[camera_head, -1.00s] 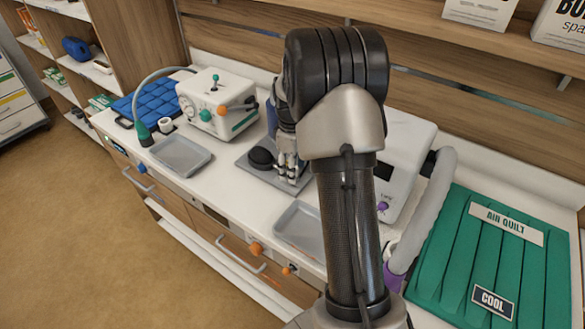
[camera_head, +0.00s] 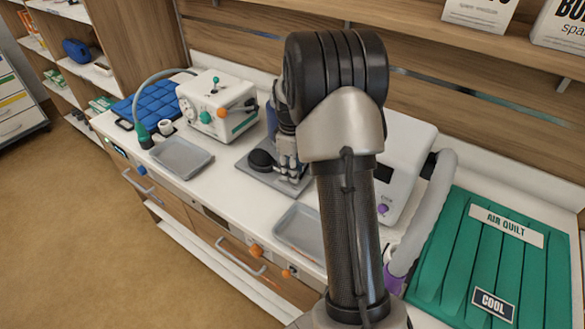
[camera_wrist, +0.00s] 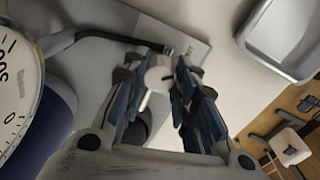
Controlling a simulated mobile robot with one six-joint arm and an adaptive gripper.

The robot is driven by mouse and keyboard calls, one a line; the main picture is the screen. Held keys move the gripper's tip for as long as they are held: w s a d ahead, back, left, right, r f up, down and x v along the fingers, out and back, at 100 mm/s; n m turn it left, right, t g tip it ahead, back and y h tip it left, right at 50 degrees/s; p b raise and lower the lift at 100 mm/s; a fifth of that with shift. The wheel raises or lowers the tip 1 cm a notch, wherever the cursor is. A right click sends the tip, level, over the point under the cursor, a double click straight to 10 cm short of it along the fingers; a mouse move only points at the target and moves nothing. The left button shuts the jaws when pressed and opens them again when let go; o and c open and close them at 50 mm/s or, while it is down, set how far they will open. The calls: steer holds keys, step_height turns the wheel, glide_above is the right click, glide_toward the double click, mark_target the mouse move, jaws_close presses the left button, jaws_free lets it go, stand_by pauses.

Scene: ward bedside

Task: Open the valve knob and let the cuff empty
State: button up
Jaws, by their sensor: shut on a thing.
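The valve knob (camera_wrist: 157,79) is a small pale round knob with a pointer-like bar, seen in the wrist view. My gripper (camera_wrist: 165,72) is shut on it, with a blue-padded finger on each side. In the head view my gripper (camera_head: 287,160) is above the grey base plate (camera_head: 246,169), and my arm hides the knob there. The black bulb (camera_head: 262,160) sits on the plate. In the wrist view a dial gauge (camera_wrist: 12,85) is cut off at the left edge, and a black tube (camera_wrist: 105,37) runs towards the knob.
Two grey trays (camera_head: 181,157) (camera_head: 292,232) stand near the counter's front edge. A white box with knobs (camera_head: 205,101) stands behind left, next to a blue quilted pad (camera_head: 152,101). A white unit (camera_head: 405,150) with a grey hose (camera_head: 432,205) and a green air quilt (camera_head: 455,245) are at right.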

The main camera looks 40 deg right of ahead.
steer(key=shift+m+p, duration=0.3)
steer(key=m+p, duration=0.2)
steer(key=shift+r+m, duration=0.1)
steer(key=shift+m, duration=0.3)
steer(key=m+p, duration=0.2)
steer(key=m, duration=0.3)
steer(key=shift+p, duration=0.3)
steer(key=m+p, duration=0.1)
steer(key=m, duration=0.4)
steer(key=shift+w, duration=0.1)
steer(key=shift+m+g+p, duration=0.3)
steer(key=shift+m+p, duration=0.35)
steer(key=shift+m, duration=1.55)
steer(key=o, duration=1.1)
